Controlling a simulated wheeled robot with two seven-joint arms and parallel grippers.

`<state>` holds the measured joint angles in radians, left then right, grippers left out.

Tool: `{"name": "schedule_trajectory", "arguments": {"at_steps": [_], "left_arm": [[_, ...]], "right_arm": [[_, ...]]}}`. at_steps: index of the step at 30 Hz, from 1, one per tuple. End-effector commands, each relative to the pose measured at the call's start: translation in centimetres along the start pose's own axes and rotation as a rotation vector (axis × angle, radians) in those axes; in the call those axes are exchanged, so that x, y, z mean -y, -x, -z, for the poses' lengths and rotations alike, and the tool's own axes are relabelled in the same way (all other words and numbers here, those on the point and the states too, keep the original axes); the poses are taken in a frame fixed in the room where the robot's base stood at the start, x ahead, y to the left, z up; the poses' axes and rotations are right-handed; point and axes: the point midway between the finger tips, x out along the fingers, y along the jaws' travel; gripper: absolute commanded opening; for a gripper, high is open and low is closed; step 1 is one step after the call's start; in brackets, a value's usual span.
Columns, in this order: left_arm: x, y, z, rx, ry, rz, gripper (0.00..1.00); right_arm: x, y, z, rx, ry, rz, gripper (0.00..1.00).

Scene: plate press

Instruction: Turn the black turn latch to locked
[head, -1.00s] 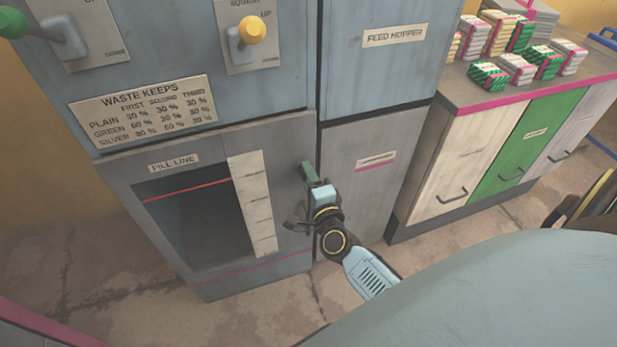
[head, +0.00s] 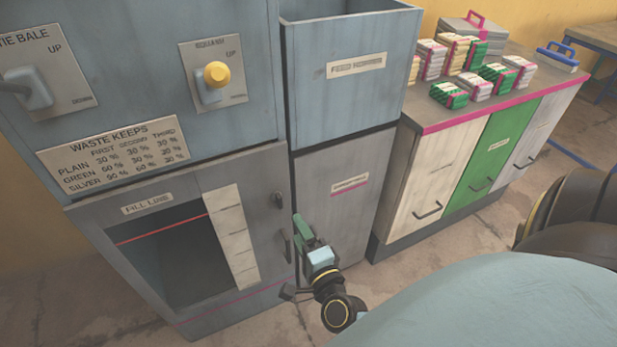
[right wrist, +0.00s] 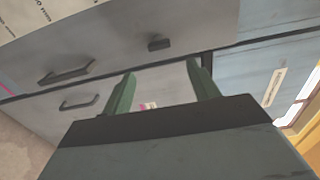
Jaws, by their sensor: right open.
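The black turn latch (head: 278,200) is a small dark block near the right edge of the grey fill line door (head: 190,322). It also shows in the right wrist view (right wrist: 159,44), above the gap between my fingers. My right gripper (head: 299,228) is open and empty, below and right of the latch in the head view. Its two green fingers (right wrist: 162,86) are apart, with nothing between them, and do not appear to touch the latch. A dark bar handle (head: 286,246) sits below the latch on the same door. My left gripper is not in view.
A grey lower door (head: 345,190) under the feed hopper (head: 345,95) stands right of the latch door; a second bar handle (right wrist: 79,102) shows in the wrist view. A counter (head: 450,125) with several banded bundles stands farther right. Floor is clear at lower left.

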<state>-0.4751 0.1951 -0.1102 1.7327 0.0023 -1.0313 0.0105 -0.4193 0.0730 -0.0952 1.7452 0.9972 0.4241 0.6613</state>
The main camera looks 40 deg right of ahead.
Motion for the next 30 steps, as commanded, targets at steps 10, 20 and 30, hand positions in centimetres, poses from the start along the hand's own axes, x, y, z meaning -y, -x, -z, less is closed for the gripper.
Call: {"name": "schedule_trajectory", "arguments": {"at_steps": [10, 20, 30], "left_arm": [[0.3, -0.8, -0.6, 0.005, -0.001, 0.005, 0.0], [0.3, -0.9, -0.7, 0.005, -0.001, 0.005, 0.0], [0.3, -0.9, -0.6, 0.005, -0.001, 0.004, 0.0]], "right_arm": [[0.0, 4.2, 0.0, 0.0, 0.0, 0.0, 0.6], [0.0, 4.3, 0.0, 0.0, -0.001, 0.001, 0.6], [0.0, 4.3, 0.0, -0.001, -0.001, 0.001, 0.6]]}}
